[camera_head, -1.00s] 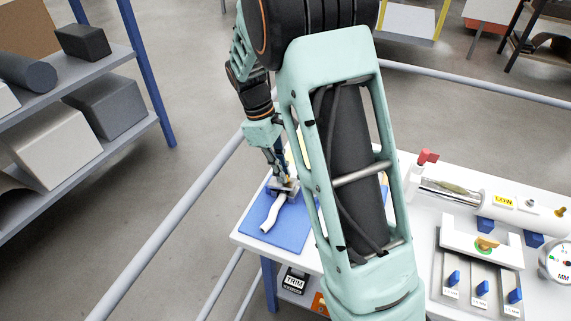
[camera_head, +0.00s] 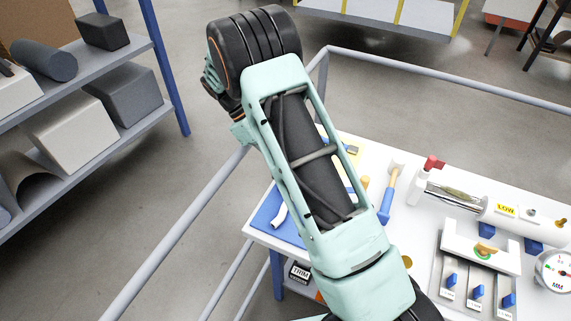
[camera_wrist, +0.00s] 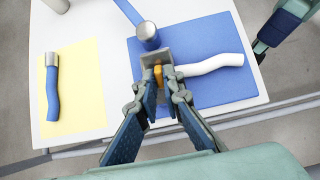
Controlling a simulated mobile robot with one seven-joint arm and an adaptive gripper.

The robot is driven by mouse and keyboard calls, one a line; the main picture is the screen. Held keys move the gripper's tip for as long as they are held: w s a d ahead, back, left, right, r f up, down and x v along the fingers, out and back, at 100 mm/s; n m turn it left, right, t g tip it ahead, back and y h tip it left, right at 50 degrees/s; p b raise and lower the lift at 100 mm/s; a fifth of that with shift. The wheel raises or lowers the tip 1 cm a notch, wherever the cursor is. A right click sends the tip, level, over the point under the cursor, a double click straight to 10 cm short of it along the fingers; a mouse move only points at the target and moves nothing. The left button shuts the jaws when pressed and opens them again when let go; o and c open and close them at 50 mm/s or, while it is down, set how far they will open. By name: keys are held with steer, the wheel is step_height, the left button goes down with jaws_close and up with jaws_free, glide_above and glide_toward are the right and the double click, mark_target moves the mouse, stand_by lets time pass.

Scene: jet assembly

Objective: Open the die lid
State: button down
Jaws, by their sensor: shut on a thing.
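In the wrist view, a grey metal die (camera_wrist: 151,66) stands on a blue mat (camera_wrist: 210,32), with a small orange tab (camera_wrist: 158,76) at its middle. A bent white tube (camera_wrist: 215,64) extends from the die to the right. My gripper (camera_wrist: 157,90) is at the die, its fingers closed around the orange tab. Whether the tab belongs to the lid, and how far the lid is raised, I cannot tell. In the head view, the white tube (camera_head: 280,216) and blue mat (camera_head: 267,208) show at the table's left end; my arm hides the die and gripper.
A blue tube with a metal end (camera_wrist: 52,90) lies on a yellow sheet (camera_wrist: 85,75). A metal-capped blue piece (camera_wrist: 147,36) stands just beyond the die. A white fixture (camera_head: 480,245), red-handled clamp (camera_head: 432,165) and dial gauge (camera_head: 553,272) occupy the table's right side.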

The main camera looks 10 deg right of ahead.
steer(key=c, duration=2.1)
jaws_free()
steer(key=v, duration=1.2)
